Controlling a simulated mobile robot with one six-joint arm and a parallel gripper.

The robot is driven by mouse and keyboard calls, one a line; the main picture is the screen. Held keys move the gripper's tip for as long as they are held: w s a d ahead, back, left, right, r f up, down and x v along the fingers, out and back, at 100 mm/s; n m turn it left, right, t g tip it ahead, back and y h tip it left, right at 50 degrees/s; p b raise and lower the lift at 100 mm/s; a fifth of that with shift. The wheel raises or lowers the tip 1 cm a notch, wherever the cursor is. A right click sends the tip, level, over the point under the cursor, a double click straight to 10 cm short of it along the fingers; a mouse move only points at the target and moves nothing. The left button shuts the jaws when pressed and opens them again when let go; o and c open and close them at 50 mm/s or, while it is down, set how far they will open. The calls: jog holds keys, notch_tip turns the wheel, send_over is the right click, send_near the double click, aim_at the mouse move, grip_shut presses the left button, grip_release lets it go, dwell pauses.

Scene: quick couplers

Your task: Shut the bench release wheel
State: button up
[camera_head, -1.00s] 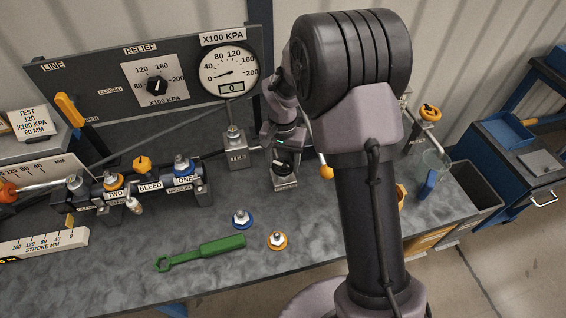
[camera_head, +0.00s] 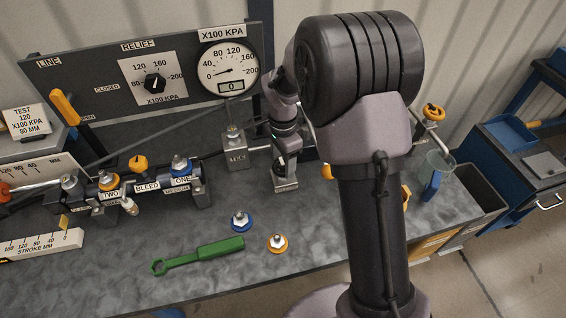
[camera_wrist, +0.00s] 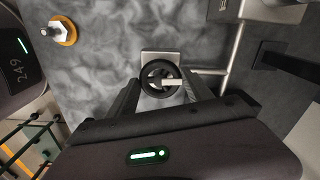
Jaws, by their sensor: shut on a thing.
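The bench release wheel (camera_wrist: 160,79) is a small black spoked ring with a pale bar across it, on a square metal block. In the wrist view it sits between the two dark fingers of my gripper (camera_wrist: 163,90), which is shut on it. In the head view my gripper (camera_head: 284,158) is turned down over the metal block (camera_head: 286,184) on the bench, right of the gauge stem. The wheel itself is mostly hidden there behind the gripper. I cannot tell how far the wheel is turned.
A pressure gauge (camera_head: 228,68) reading 0 stands behind. A green wrench (camera_head: 200,255), a blue-ringed fitting (camera_head: 241,220) and an orange-ringed fitting (camera_head: 277,243) lie in front. A coupler manifold (camera_head: 148,186) is at left. The front middle of the bench is partly clear.

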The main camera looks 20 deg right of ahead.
aim_at(283, 165)
jog(key=shift+m, duration=0.5)
jog(key=o, duration=1.4)
notch_tip(283, 165, up, 17)
jog(key=p, duration=0.5)
jog(key=shift+r+p, duration=0.2)
jog(key=shift+p, duration=0.2)
